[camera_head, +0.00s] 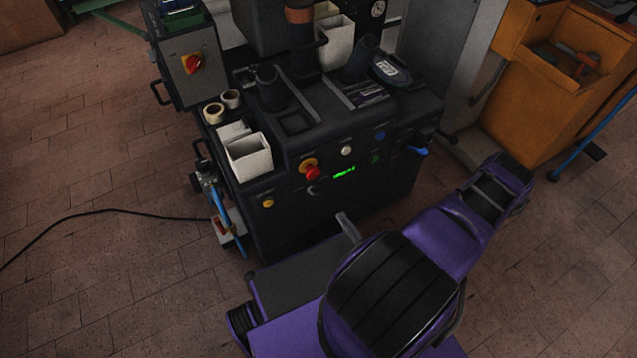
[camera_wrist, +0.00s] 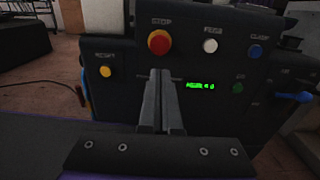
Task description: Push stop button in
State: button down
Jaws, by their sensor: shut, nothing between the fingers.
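The stop button is a red knob (camera_wrist: 159,42) on the front panel of the dark heel press, under a label reading STOP in the wrist view. In the head view the red button (camera_head: 312,173) sits on the front face, left of a white button. My gripper (camera_wrist: 160,74) is shut and empty, its two fingers together. In the wrist view its tips show below the stop button, over the panel. They appear apart from the button, though the exact gap cannot be told. In the head view my gripper (camera_head: 345,222) is in front of the machine, below and right of the button.
A white button (camera_wrist: 210,46), a blue button (camera_wrist: 255,52), a green button (camera_wrist: 238,88) and a yellow button (camera_wrist: 106,71) are on the same panel. A green display (camera_wrist: 200,86) is lit. A black cable (camera_head: 110,212) lies on the floor at left.

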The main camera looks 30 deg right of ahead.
aim_at(314, 176)
jog(key=w, duration=0.8)
jog(key=w+b, duration=0.1)
jog(key=w, duration=0.4)
jog(key=shift+w+a, duration=0.1)
jog(key=shift+a, duration=0.15)
jog(key=shift+w, duration=0.45)
